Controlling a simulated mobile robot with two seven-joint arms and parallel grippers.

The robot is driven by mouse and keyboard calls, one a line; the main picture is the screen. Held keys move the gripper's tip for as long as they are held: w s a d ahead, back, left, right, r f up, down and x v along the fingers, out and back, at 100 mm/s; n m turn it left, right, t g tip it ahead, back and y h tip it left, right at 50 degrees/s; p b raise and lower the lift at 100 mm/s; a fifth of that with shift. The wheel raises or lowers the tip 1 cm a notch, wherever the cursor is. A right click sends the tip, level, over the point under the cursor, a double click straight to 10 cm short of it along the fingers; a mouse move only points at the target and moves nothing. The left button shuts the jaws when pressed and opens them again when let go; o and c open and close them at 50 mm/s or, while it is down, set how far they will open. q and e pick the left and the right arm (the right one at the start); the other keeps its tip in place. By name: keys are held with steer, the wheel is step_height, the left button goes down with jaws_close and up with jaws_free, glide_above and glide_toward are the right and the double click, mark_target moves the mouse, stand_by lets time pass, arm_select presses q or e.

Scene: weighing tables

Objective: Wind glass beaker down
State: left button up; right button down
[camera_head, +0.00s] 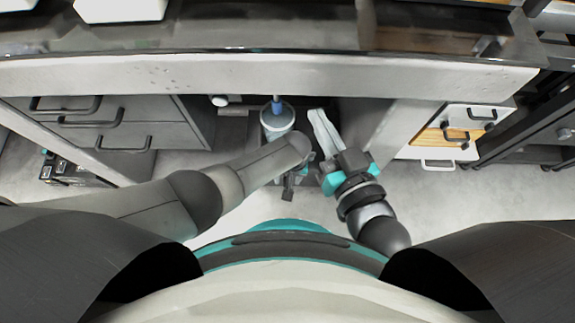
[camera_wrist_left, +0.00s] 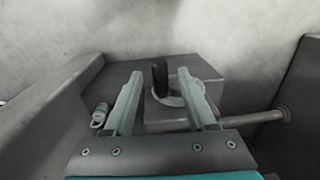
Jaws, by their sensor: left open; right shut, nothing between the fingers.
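A pale cylindrical vessel (camera_head: 278,124) with a blue part (camera_head: 277,107) at its top stands below the worktop edge in the head view; I cannot tell for sure that it is the glass beaker. In the left wrist view a short black upright handle (camera_wrist_left: 159,76) stands beside a pale round part (camera_wrist_left: 188,92) on a grey block. My left gripper (camera_wrist_left: 160,73) is open, with its fingers on either side of the handle in that picture; contact cannot be told. My right gripper (camera_head: 318,113) is shut and empty, right of the vessel.
A thick grey worktop (camera_head: 270,75) spans the head view above my grippers. Drawer cabinets stand at left (camera_head: 130,135) and right (camera_head: 405,128). A grey bar (camera_wrist_left: 265,117) sticks out right of the block. Bare floor (camera_head: 480,195) shows at right.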

arm_select(q)
steer(key=shift+f, duration=0.25)
stand_by(0.3)
jaws_close()
stand_by(0.5)
